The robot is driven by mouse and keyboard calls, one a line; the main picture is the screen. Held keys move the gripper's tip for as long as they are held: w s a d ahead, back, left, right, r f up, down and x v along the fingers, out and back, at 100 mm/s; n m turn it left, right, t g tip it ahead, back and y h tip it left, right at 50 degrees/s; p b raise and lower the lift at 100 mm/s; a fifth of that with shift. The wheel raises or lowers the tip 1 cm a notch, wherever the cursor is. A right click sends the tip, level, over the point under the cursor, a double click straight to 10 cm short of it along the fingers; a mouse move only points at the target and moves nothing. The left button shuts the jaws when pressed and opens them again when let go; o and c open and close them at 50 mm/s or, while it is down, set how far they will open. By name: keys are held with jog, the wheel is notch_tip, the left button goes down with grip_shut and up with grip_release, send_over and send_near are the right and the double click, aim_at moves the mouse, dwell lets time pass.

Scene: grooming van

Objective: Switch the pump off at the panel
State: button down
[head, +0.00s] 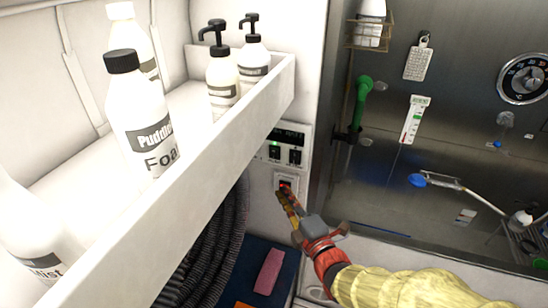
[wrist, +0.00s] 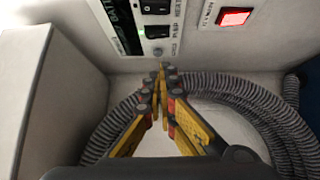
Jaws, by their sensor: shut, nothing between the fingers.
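The switch panel (head: 285,141) is on the white wall, with a dark display and two black rocker switches side by side. It also shows, turned sideways, in the wrist view (wrist: 126,28). There the pump switch (wrist: 157,32) bears the label "PUMP", with a green glow at its edge. In the head view, it is the left rocker (head: 274,154), with a green light above it. My gripper (head: 284,191) is shut and empty. Its fingertips (wrist: 164,70) point at the wall near the pump switch; I cannot tell whether they touch the wall.
The heater switch (wrist: 155,7) is beside the pump switch. A separate red-lit switch (wrist: 235,17) is on its own plate, partly behind my fingers in the head view. A white shelf (head: 180,205) with bottles juts out at left. A ribbed hose (wrist: 255,105) hangs below.

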aim_at(274, 158)
jog(key=shift+s+a+r+n+t+y, duration=0.1)
jog(key=shift+r+n+t+y, duration=0.05)
jog(key=shift+r+n, duration=0.15)
jog(key=shift+s+a+r+n+t+y, duration=0.1)
jog(key=shift+r+n+t+y, duration=0.1)
jog(key=shift+r, duration=0.2)
jog(key=shift+w, duration=0.15)
jog(key=shift+w+d+p+x, duration=0.2)
jog(key=shift+d+x, duration=0.2)
jog(key=shift+x, duration=1.7)
jog(key=shift+w+d+p+x, duration=0.2)
jog(key=shift+d+x, duration=0.2)
jog(key=shift+x, duration=1.75)
jog(key=shift+w+d+p+x, duration=0.15)
jog(key=shift+d+x, duration=0.3)
jog(key=shift+x, duration=1.65)
jog(key=shift+r, duration=0.1)
